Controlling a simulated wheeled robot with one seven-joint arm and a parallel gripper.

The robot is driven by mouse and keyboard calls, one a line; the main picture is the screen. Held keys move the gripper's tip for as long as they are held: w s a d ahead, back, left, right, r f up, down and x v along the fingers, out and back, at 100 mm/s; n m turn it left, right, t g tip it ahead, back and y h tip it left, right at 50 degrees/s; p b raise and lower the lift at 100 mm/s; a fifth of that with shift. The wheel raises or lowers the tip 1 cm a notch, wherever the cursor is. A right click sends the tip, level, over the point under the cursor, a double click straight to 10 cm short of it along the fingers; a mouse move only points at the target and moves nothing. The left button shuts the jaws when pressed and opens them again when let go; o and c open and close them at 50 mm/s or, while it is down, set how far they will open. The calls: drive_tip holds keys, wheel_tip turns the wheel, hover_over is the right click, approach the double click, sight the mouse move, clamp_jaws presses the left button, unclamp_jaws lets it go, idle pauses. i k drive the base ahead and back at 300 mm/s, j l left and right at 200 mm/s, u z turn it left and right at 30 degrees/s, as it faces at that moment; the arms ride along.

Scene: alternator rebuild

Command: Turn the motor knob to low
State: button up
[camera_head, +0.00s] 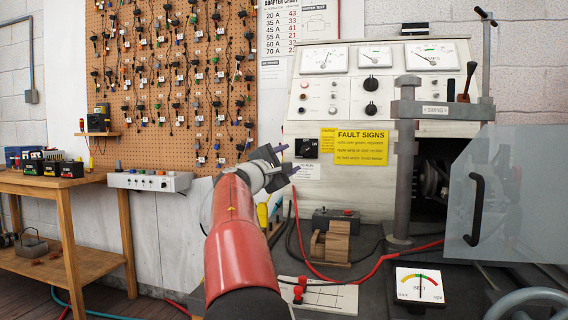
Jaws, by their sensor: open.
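The test bench panel (420,70) stands against the back wall, with meters along its top. Two black round knobs, an upper knob (371,84) and a lower knob (371,110), sit near its middle. A black square switch or knob (306,147) sits lower left, beside the yellow fault signs label. The lettering is too small to tell which one is the motor knob or where it points. My gripper (289,158) is open and empty, to the left of the black square switch in the picture. My red arm reaches up from the bottom and hides part of the bench.
A clear guard door (510,190) with a black handle stands at the right. A grey post (403,165) with a clamp rises before the panel. Red and black cables (380,262), a wooden block (334,243) and a small meter (420,285) occupy the bench top.

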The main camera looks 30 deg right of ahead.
sight(371, 109)
drive_tip(key=k+j, duration=0.1)
drive_tip(key=j, duration=0.35)
drive_tip(key=k+j, duration=0.15)
drive_tip(key=j, duration=0.35)
drive_tip(key=k+j, duration=0.1)
drive_tip(key=j, duration=0.35)
